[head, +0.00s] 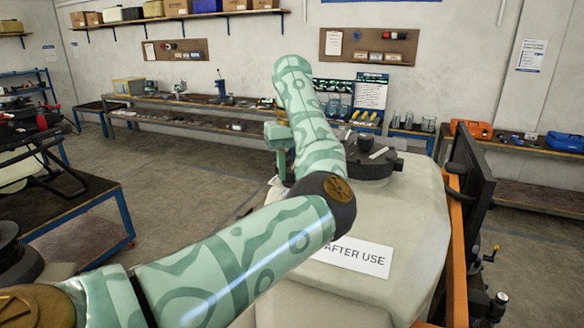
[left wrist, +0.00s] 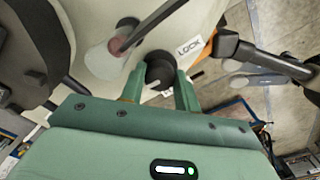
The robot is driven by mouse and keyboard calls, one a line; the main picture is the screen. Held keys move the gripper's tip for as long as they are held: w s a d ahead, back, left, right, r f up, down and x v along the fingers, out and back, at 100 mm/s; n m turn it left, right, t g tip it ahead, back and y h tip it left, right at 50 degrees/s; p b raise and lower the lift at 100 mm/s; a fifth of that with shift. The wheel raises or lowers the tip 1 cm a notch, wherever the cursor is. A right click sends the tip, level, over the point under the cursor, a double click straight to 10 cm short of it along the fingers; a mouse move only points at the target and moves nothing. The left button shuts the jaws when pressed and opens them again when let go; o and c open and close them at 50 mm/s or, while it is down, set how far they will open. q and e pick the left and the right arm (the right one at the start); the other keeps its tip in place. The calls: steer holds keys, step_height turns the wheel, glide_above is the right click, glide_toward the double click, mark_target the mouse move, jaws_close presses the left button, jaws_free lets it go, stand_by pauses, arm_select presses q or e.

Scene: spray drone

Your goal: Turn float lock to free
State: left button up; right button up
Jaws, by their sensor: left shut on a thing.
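The float lock is a round black knob (left wrist: 159,68) on the pale tank's side in the left wrist view, beside a white label reading LOCK (left wrist: 190,46). A small pale mark shows on the knob; its exact setting is hard to read. My left gripper (left wrist: 160,84) has its two green fingers on either side of the knob and is shut on it. In the head view my left arm crosses over the pale tank (head: 400,210) and hides the knob and the fingertips. My right gripper is in neither view.
The tank has a black lid (head: 372,160) on top and a white label reading AFTER USE (head: 352,257). An orange frame (head: 455,255) with a dark panel (head: 474,200) stands at its right. Workbenches line the back wall. Open floor (head: 170,170) lies to the left.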

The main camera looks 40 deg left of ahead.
mark_target(292, 169)
arm_select(q)
steer(key=shift+r, duration=0.25)
steer(key=o, duration=1)
steer(key=shift+f, duration=0.15)
steer(key=shift+c, duration=0.2)
step_height(292, 169, up, 16)
steer(key=p, duration=0.2)
steer(key=shift+p, duration=0.35)
steer(key=shift+r, duration=0.2)
